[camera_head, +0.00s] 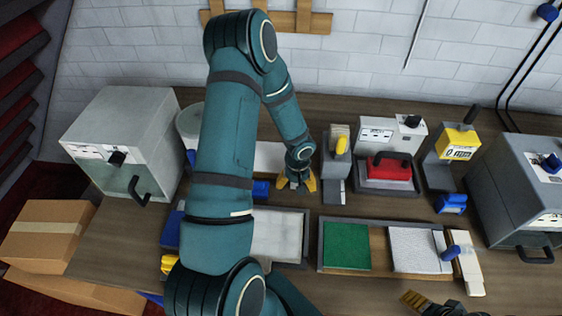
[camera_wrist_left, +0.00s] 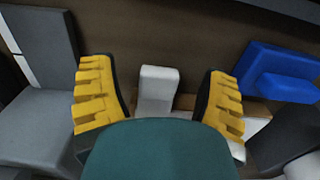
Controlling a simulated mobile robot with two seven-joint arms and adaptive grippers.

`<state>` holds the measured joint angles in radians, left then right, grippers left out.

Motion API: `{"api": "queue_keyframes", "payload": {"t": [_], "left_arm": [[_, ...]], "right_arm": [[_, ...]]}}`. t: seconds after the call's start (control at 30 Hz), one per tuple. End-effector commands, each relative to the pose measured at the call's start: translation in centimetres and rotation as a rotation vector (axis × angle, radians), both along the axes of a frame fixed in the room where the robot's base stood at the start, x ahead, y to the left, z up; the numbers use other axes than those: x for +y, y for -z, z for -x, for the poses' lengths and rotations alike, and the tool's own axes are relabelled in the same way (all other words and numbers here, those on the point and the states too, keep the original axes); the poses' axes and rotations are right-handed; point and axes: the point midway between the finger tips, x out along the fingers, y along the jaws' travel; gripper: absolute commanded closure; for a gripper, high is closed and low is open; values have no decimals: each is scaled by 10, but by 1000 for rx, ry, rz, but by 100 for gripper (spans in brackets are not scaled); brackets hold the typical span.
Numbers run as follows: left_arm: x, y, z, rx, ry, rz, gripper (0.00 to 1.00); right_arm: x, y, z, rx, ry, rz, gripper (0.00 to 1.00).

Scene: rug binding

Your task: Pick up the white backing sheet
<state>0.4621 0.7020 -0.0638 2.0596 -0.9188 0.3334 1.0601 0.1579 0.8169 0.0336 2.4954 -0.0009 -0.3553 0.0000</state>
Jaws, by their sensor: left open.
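A flat white sheet (camera_head: 269,157) lies at the back of the bench, partly hidden by my left arm. A pale sheet (camera_head: 280,235) lies in the left tray, and a whitish textured sheet (camera_head: 414,249) lies in the right tray beside a green one. I cannot tell which is the backing sheet. My left gripper (camera_head: 297,182) is low, at the right end of the back sheet. In the left wrist view its yellow fingers (camera_wrist_left: 160,98) are apart, with a small white block (camera_wrist_left: 158,88) between them, apparently untouched. My right gripper (camera_head: 430,304) is partly visible at the bottom edge.
A blue block (camera_wrist_left: 280,72) is beside the left gripper. A grey-based device with a yellow handle (camera_head: 336,165) stands close on its right. A red-topped press (camera_head: 388,170) is farther right. Grey box machines (camera_head: 125,135) stand at both bench ends. A green sheet (camera_head: 346,246) lies in front.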

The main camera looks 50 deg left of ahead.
Motion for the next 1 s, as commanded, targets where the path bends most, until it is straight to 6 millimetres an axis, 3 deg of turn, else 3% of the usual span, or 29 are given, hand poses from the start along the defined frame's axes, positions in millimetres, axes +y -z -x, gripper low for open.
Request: {"api": "queue_keyframes", "payload": {"t": [0.3,0.5,0.87,1.0], "left_arm": [[1,5,0,-1,-1,-1,27],[0,4,0,-1,-1,-1,97],[0,4,0,-1,-1,-1,98],[1,-8,-1,-3,-2,-1,98]], "right_arm": [[0,0,0,0,0,0,33],[0,0,0,0,0,0,33],[0,0,0,0,0,0,33],[0,0,0,0,0,0,33]]}}
